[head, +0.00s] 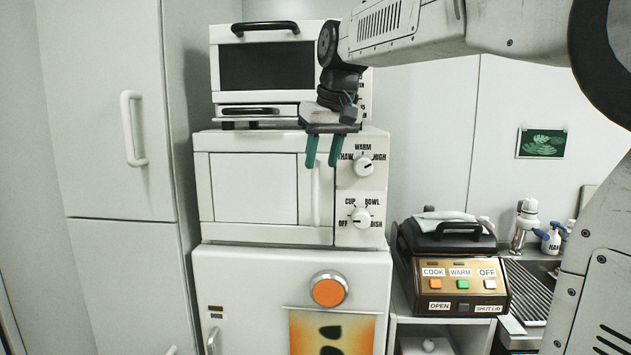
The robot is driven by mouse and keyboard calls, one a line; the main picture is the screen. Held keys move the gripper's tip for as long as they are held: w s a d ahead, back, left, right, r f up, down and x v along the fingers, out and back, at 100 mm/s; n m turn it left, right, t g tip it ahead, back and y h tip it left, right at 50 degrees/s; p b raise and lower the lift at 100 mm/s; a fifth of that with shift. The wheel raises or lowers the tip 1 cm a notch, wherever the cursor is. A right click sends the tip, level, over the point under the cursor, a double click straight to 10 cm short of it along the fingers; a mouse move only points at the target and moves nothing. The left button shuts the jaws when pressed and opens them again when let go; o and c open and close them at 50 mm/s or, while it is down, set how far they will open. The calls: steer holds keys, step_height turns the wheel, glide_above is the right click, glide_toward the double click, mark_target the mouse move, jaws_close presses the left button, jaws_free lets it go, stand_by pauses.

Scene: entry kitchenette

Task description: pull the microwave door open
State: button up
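The white microwave (362,193) stands in the middle of the stack of appliances, with two knobs on its right panel. Its door (254,188) is shut and carries an upright white handle (316,196) near its right edge. My gripper (322,163) points down at the top of the handle, with its two teal fingers apart and nothing seen gripped. In the picture the fingertips lie to either side of the handle's upper end; I cannot tell whether they are around it or in front of it.
A toaster oven (266,66) sits on top of the microwave, behind my gripper. A white appliance with an orange button (328,291) is below. A tall cabinet (107,120) stands at the left. A brown cooker (458,286) and a sink counter are at the right.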

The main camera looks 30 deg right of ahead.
mark_target(317, 172)
steer(key=shift+w+x, duration=0.15)
steer(key=shift+x, duration=1.5)
steer(key=shift+w+x, duration=0.15)
steer(key=shift+x, duration=1.5)
steer(key=shift+a+r, duration=0.1)
steer(key=shift+r, duration=0.05)
jaws_close()
